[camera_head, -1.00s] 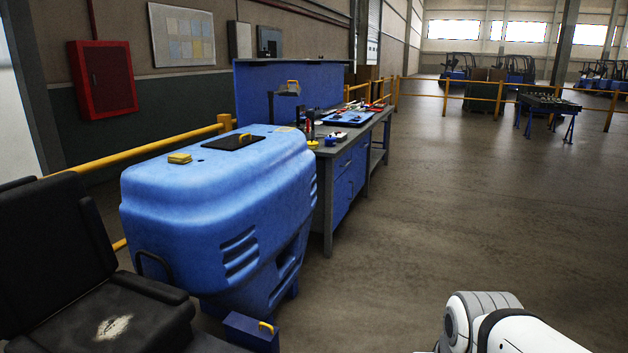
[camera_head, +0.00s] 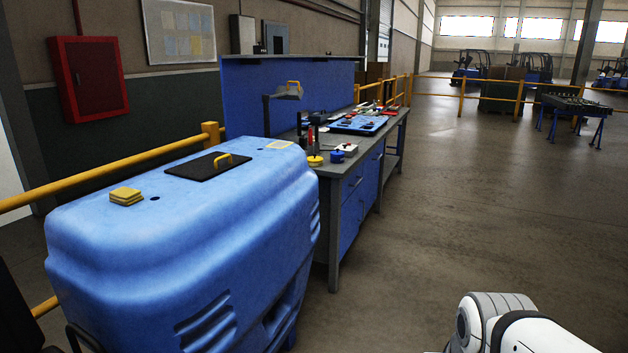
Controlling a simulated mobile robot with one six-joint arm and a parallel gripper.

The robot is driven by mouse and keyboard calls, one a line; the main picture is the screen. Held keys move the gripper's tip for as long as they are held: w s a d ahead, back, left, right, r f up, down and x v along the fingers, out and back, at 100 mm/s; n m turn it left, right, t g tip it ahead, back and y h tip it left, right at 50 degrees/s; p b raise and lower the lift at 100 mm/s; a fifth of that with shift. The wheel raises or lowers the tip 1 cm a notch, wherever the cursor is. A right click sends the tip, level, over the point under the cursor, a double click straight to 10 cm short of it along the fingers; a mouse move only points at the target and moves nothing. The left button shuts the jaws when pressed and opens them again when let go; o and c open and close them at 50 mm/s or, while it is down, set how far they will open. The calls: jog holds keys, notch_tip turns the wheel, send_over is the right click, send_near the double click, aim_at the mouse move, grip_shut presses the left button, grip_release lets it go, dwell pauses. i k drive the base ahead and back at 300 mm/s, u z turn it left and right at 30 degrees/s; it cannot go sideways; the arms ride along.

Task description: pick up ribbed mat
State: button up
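A flat black mat (camera_head: 195,168) lies on top of the blue counterweight (camera_head: 120,225), toward its far edge. It fits the ribbed mat best, though ribs are too small to make out. A yellow handle (camera_head: 222,160) stands up at its right part. A small stack of yellow pads (camera_head: 126,196) lies to its left on the same top. My gripper is not in view; only a white link of my arm shows at the lower right, well away from the mat.
A grey-topped workbench (camera_head: 345,165) with blue drawers stands beyond the counterweight, carrying tools and a blue tray (camera_head: 359,124). A yellow rail (camera_head: 110,170) runs behind the counterweight. A red cabinet (camera_head: 90,78) hangs on the wall.

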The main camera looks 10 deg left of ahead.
aim_at(202, 169)
jog(key=z, duration=0.05)
jog(key=i, duration=2.65)
jog(key=u, duration=2.75)
jog(key=i, duration=0.65)
jog(key=z, duration=0.65)
